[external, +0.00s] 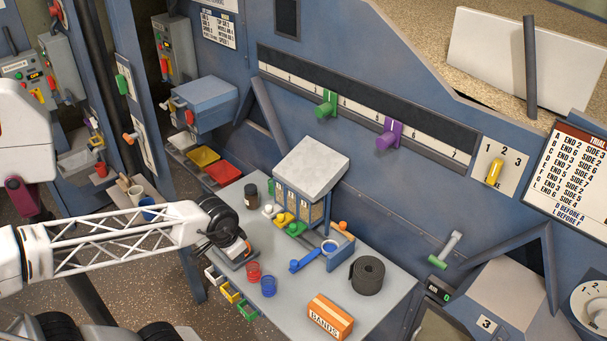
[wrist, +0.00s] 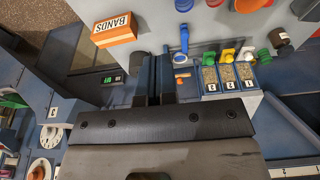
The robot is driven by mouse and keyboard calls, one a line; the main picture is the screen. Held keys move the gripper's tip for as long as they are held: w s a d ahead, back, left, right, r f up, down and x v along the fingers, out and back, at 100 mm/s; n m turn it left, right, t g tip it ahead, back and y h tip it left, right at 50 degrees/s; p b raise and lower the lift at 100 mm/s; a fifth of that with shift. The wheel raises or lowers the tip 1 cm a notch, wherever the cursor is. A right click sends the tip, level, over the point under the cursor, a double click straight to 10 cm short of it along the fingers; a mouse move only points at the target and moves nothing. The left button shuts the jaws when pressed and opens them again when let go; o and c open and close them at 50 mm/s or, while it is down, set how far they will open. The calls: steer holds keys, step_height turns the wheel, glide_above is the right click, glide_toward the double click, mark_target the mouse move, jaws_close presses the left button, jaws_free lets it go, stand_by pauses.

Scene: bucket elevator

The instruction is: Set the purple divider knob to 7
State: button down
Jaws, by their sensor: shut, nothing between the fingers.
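The purple divider knob (external: 389,135) sits on the long numbered slot (external: 365,110) in the blue wall in the external view. It stands left of the 6 and 7 marks, around the 5; its exact reading is hard to tell. A green divider knob (external: 326,105) is further left on the same slot. My gripper (wrist: 154,78) is shut and empty in the wrist view. In the external view my arm's dark wrist is over the left part of the table, well below and left of the purple knob; the fingertips are not clear there. The purple knob is not visible in the wrist view.
The grey table (external: 390,312) holds a sample box (external: 305,185), a black roll (external: 367,275) and an orange BANDS box (external: 330,317). A yellow selector (external: 494,171) marked 1 to 3 is right of the slot. The wall space below the slot is clear.

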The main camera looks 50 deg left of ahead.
steer(key=w+a+r+h, duration=0.1)
steer(key=w+r, duration=0.8)
steer(key=w, duration=0.7)
steer(key=w+a+r+t+h, duration=0.1)
steer(key=w+a+r+h, duration=0.1)
steer(key=w+r, duration=0.8)
steer(key=w+a+r+h, duration=0.1)
steer(key=w+r, duration=0.8)
steer(key=w, duration=1.3)
steer(key=shift+w+a+r+m+t+h, duration=0.15)
steer(key=shift+a+m+t+h, duration=0.15)
steer(key=shift+m+h, duration=0.15)
steer(key=w+d+f, duration=0.3)
steer(key=d+f, duration=0.5)
steer(key=f, duration=0.1)
steer(key=shift+w+f, duration=0.15)
steer(key=shift+w, duration=0.05)
steer(key=shift+d, duration=0.15)
steer(key=d, duration=2.1)
steer(key=shift+d, duration=0.25)
